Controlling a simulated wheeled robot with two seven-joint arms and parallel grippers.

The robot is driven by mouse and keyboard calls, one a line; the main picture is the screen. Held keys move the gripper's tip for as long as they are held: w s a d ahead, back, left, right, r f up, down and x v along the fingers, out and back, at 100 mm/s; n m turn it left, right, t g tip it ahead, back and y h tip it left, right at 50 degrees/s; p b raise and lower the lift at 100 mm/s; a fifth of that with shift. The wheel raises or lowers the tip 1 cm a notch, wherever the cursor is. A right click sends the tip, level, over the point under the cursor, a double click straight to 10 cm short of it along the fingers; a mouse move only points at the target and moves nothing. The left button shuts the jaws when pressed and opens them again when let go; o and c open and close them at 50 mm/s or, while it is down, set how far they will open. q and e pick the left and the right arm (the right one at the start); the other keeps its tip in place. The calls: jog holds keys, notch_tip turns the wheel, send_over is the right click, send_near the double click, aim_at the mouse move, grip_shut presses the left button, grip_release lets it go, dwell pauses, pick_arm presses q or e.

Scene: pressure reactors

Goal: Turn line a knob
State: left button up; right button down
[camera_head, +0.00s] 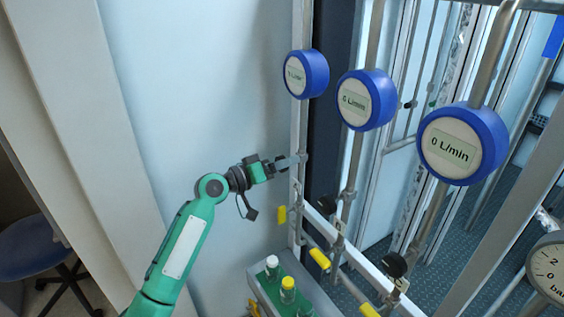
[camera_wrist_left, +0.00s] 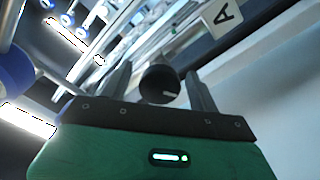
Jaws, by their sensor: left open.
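My left gripper (camera_head: 296,161) is at the leftmost vertical pipe, below the leftmost blue flow meter (camera_head: 306,74). In the left wrist view the open fingers (camera_wrist_left: 157,70) stand on either side of a round black knob (camera_wrist_left: 160,84) with a pale mark on its face. I cannot tell whether the fingers touch it. A white label with the letter A (camera_wrist_left: 224,16) is just beyond it. In the head view this knob is hidden by the gripper. My right gripper is not in view.
Two other black knobs (camera_head: 328,204) (camera_head: 394,265) sit on the pipes to the right. Blue meters (camera_head: 367,100) (camera_head: 463,144) hang above, one reading 0 L/min. Yellow-handled valves (camera_head: 320,259) are lower down. Bottles (camera_head: 288,290) stand in a tray below. The pale wall on the left is clear.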

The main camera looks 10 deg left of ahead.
pick_arm(q)
jog(key=shift+c, duration=0.4)
jog(key=c, duration=0.9)
jog(key=shift+r+n+p, duration=0.1)
jog(key=shift+n+p, duration=0.4)
jog(key=shift+n, duration=0.4)
jog(key=n+p, duration=0.2)
jog(key=n, duration=0.1)
jog(key=shift+n, duration=0.3)
jog(key=n+p, duration=0.2)
jog(key=n, duration=0.2)
jog(key=shift+n+p, duration=0.3)
jog(key=shift+p, duration=0.1)
jog(key=shift+n+p, duration=0.35)
jog(key=shift+n, duration=0.25)
